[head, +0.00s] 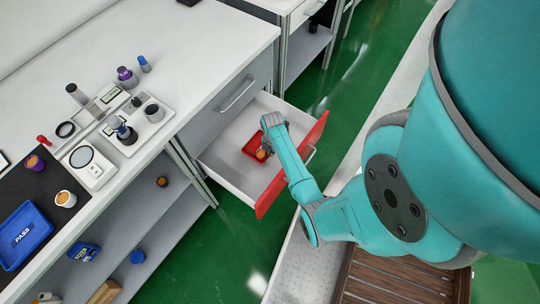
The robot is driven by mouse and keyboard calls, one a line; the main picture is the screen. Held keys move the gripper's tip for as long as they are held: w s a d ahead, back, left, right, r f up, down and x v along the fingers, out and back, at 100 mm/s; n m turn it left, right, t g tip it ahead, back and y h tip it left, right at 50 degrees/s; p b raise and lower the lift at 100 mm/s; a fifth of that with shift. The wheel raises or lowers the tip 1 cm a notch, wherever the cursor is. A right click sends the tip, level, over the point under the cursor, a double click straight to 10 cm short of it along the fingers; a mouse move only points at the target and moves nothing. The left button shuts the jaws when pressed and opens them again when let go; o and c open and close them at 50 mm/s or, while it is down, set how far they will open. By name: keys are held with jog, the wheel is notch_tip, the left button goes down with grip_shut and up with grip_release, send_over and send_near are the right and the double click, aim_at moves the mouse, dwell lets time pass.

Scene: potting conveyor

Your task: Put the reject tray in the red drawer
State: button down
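The red drawer (308,153) is pulled open below the white worktop. It has a red front and a pale inside. The red reject tray (251,152) lies inside the drawer, in its middle part. A small orange-topped item (261,155) shows in or at the tray's front side. My gripper (269,121) is over the drawer, at the tray's back right edge. The gripper is small in view, and I cannot tell whether its fingers are apart, shut, or touching the tray.
A blue PASS tray (22,236) lies on a black mat at the worktop's left. Lab devices and small jars crowd the worktop (215,60). A lower shelf (170,225) holds several items. A wooden slatted surface (395,280) is at the bottom right. Green floor (235,225) is clear.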

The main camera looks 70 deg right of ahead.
aim_at(271, 159)
jog(key=shift+f, duration=2.2)
jog(key=c, duration=1.3)
grip_release()
jog(key=shift+f, duration=0.1)
notch_tip(271, 159, up, 12)
jog(key=shift+s+r, duration=0.1)
